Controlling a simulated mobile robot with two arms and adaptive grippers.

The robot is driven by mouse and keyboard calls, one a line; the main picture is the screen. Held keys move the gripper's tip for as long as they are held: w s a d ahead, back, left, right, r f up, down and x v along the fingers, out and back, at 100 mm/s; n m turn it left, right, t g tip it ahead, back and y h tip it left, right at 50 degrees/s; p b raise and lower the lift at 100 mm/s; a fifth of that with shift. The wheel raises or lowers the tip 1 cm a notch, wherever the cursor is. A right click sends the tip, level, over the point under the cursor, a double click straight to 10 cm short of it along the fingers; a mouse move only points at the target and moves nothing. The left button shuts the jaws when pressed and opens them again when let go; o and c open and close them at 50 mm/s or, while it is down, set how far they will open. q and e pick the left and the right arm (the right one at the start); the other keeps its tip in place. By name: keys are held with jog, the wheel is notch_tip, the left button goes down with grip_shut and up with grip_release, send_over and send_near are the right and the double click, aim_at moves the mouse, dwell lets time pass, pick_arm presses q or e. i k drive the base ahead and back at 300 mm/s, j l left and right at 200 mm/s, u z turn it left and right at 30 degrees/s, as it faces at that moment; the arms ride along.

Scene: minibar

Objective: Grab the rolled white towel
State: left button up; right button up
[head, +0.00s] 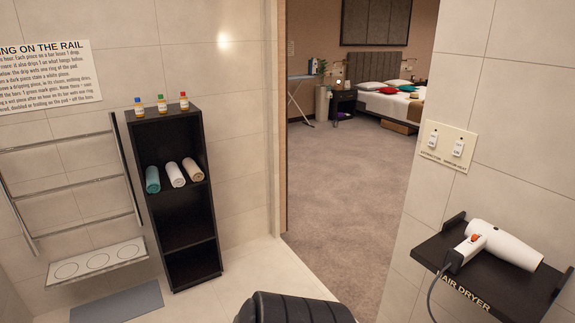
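The rolled white towel (175,174) lies in the upper compartment of a dark open shelf unit (181,236). It sits between a rolled teal towel (153,180) on its left and a rolled beige towel (193,170) on its right. The towels lie side by side with their round ends facing me. Neither of my grippers shows in the head view.
Three small bottles (162,104) stand on top of the unit. A hair dryer (500,245) lies on a dark wall shelf (435,249) at right. The doorway floor (345,180) is clear.

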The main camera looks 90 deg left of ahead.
aim_at(175, 175)
jog(key=u, duration=3.6)
jog(key=i+j, duration=0.15)
jog(key=i, duration=0.2)
jog(key=i+j, duration=0.2)
jog(key=i, duration=0.15)
